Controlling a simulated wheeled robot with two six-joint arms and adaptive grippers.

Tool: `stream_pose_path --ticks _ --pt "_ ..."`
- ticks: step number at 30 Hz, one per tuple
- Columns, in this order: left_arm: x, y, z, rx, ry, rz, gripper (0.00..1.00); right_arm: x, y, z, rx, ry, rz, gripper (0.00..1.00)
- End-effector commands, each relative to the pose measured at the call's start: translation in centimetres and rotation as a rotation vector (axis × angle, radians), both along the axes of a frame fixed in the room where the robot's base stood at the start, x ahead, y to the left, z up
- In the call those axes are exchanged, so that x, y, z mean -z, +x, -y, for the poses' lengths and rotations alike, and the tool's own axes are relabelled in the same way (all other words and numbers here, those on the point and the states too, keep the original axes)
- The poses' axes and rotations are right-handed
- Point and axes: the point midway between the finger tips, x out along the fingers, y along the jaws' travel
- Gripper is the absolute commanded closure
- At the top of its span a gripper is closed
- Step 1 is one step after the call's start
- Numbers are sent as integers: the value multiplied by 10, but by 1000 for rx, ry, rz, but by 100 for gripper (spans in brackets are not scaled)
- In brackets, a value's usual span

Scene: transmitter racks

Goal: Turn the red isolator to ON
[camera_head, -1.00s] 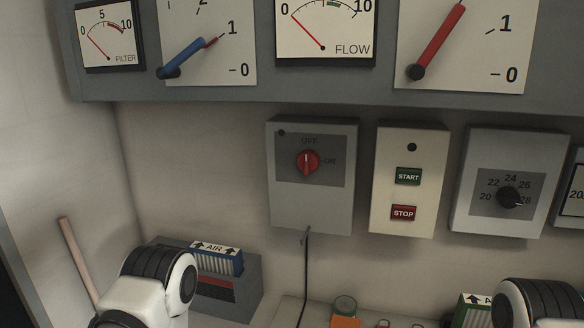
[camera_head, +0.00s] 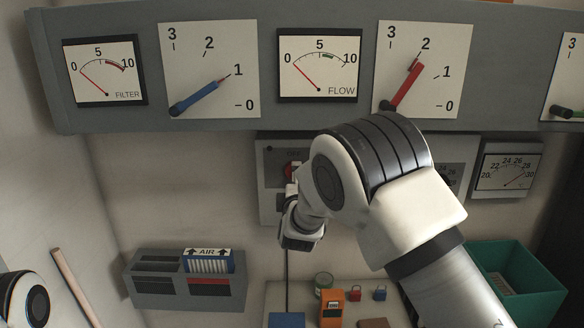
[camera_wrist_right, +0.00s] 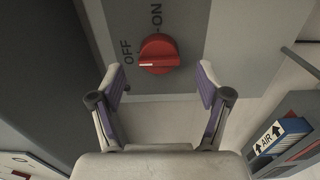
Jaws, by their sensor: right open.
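The red isolator (camera_wrist_right: 159,54) is a round red knob on a grey box (camera_wrist_right: 185,38). Its white mark points to OFF; ON is a quarter turn away. My right gripper (camera_wrist_right: 160,82) is open, its two purple-padded fingers on either side of the knob's line and just short of it, with nothing between them. In the head view, the red knob (camera_head: 290,171) shows only in part, and my right arm covers much of its box (camera_head: 268,200). My left arm shows only at the lower left edge; its gripper is out of view.
A gauge panel (camera_head: 270,115) with blue and red levers overhangs the box. Below stand an AIR filter holder (camera_head: 150,292), an orange device (camera_head: 332,308), small padlocks and a green bin (camera_head: 535,270). The wall left of the box is clear.

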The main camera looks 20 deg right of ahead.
Motion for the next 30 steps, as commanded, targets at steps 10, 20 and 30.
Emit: stream_pose_path --ticks 10,20,30 --pt "-25 0 0 -1 0 0 38 0 43 12 -1 -1 -2 23" --pt "-24 0 0 -1 0 0 38 1 43 12 -2 -1 -2 77" --pt "-21 0 0 -1 0 0 38 3 43 11 -3 12 0 83"
